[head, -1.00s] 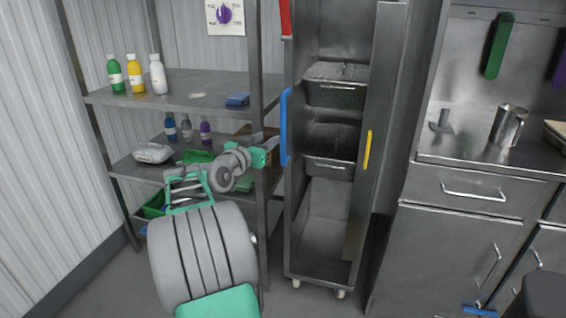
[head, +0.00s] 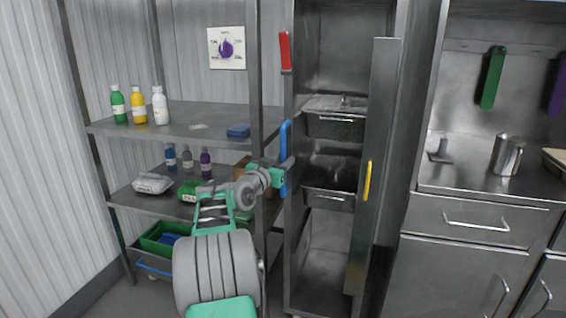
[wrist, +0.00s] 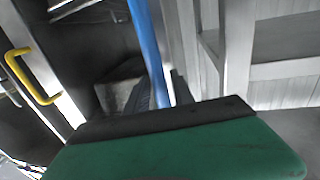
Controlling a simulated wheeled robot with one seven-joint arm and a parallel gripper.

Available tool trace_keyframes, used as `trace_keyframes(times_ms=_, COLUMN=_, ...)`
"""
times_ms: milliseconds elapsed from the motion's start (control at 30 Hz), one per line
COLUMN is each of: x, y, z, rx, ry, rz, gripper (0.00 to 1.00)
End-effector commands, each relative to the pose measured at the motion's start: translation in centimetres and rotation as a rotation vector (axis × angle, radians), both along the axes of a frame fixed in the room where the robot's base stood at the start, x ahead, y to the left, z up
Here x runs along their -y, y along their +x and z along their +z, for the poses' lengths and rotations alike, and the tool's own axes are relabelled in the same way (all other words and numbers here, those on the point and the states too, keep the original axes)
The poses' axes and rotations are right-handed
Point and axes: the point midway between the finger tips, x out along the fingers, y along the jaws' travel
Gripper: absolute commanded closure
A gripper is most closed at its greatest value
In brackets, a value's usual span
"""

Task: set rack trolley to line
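The rack trolley (head: 295,255) is a tall steel frame on casters, holding dark trays, in the middle of the head view. A blue upright handle (head: 286,135) is on its left front post. My gripper (head: 282,180) is at the lower part of this handle, overlapping it in the head view. In the wrist view, the blue handle (wrist: 148,45) runs down to the dark edge of my green gripper (wrist: 165,115). The fingertips are mostly hidden, so I cannot tell whether they are closed around it.
A steel shelf rack (head: 190,120) with bottles stands close on the left. A panel with a yellow handle (head: 367,181) stands at the trolley's right side. A steel counter (head: 470,183) with drawers and a metal jug (head: 505,156) is at the right. A green bin (head: 158,237) sits low left.

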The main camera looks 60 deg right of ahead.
Motion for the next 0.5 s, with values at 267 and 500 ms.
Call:
trace_keyframes(times_ms=267, x=-0.02, y=0.00, z=0.00, rx=0.000, ry=0.000, rz=0.000, gripper=0.95)
trace_keyframes(times_ms=500, x=-0.03, y=0.00, z=0.00, rx=0.000, ry=0.000, rz=0.000, gripper=1.00)
